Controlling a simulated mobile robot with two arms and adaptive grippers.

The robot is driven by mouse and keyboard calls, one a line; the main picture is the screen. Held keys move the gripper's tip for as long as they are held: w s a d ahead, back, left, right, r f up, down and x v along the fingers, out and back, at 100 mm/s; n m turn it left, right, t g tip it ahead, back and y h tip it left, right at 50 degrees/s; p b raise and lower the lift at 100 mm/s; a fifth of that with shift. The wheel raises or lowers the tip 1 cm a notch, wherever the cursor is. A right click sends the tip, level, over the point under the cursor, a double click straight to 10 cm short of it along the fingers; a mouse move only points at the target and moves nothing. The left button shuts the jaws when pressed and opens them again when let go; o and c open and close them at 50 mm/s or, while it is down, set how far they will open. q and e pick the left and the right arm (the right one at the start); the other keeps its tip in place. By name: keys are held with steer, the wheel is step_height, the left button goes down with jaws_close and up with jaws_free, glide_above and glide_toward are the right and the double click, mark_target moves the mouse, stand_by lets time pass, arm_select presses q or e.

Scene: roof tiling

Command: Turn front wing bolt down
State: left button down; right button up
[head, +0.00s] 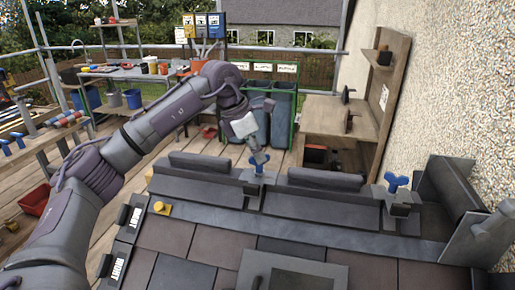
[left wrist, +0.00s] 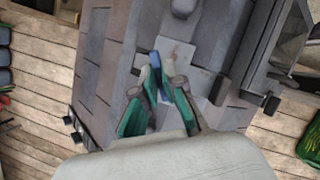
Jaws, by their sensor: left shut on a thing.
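Two blue wing bolts stand on the dark clamp rail along the roof edge. My left gripper (head: 261,154) points down over the left wing bolt (head: 259,166) and is shut on it. In the left wrist view, my left gripper's fingers (left wrist: 161,76) close around the wing bolt, and a bit of its blue (left wrist: 154,60) shows by the fingertips. The other blue wing bolt (head: 396,181) stands free on its bracket to the right. My right gripper is out of view.
Brown and grey roof tiles (head: 165,236) lie in front of the rail. A yellow knob (head: 162,208) sits at the left. A wooden shelf unit (head: 345,112) stands behind at the right, by a rough wall (head: 450,80). A red tray (head: 36,200) lies on the deck.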

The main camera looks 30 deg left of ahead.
arm_select(q)
steer(key=m+p, duration=0.1)
steer(key=m, duration=0.1)
steer(key=m+g+h+p, duration=0.1)
steer(key=m, duration=0.1)
steer(key=r+m+g+p, duration=0.1)
steer(key=m, duration=0.1)
steer(key=shift+w+a+p, duration=0.1)
steer(key=shift+w+p, duration=0.15)
steer(key=shift+p, duration=0.05)
steer(key=shift+m+g+h+p, duration=0.3)
steer(key=shift+m+p, duration=0.1)
steer(key=shift+m, duration=0.6)
steer(key=shift+w+f+m+g+p, duration=0.1)
steer(key=shift+m+g+p, duration=0.4)
steer(key=shift+m, duration=1)
steer(key=c, duration=1.3)
jaws_free()
steer(key=shift+f, duration=0.1)
steer(key=shift+o, duration=0.2)
steer(key=shift+f, duration=0.1)
